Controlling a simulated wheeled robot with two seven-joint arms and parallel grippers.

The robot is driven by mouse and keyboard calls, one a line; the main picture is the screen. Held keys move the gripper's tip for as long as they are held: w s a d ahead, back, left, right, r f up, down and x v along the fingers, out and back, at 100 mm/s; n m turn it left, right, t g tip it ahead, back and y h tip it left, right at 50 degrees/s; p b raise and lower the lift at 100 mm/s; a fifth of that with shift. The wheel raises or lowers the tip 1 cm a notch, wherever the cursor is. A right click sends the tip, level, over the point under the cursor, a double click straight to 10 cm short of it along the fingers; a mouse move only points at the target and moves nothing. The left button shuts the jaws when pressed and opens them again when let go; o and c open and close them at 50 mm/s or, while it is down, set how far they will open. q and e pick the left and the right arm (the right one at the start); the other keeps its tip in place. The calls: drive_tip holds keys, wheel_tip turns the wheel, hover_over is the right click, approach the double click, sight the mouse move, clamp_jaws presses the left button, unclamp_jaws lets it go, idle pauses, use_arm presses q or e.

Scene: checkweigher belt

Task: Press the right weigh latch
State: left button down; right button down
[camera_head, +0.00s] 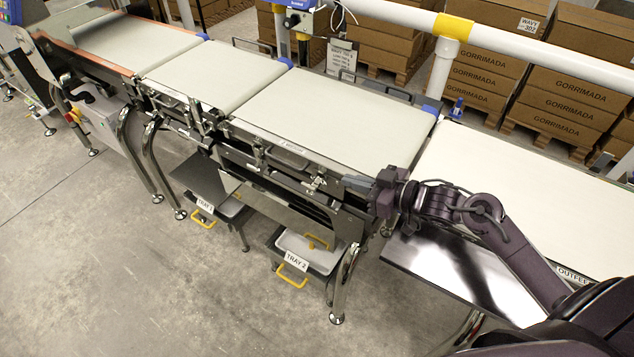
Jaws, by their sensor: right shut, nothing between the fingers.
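The middle belt section (335,112) has small metal latches along its front edge. The right weigh latch (316,184) seems to be the small metal fitting near that section's right end; its exact state is too small to tell. Another latch (259,155) sits further left on the same edge. My right gripper (350,183) is shut and empty, its fingers pointing left along the front edge. It is just right of the right latch, and a small gap seems to lie between them. My left gripper is not in view.
A white outfeed belt (530,190) lies to the right, with a dark shiny plate (470,265) below my right arm. A white rail (390,12) and stacked boxes (575,100) stand behind. The front-left floor is clear.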

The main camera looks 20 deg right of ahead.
drive_tip(key=p, duration=0.1)
hover_over(317, 189)
wheel_tip(317, 189, down, 2)
wheel_tip(317, 189, down, 4)
drive_tip(key=shift+r+p, duration=0.25)
drive_tip(key=shift+p, duration=0.2)
drive_tip(key=shift+f, duration=0.5)
drive_tip(key=shift+d+f, duration=0.1)
drive_tip(key=shift+d, duration=0.05)
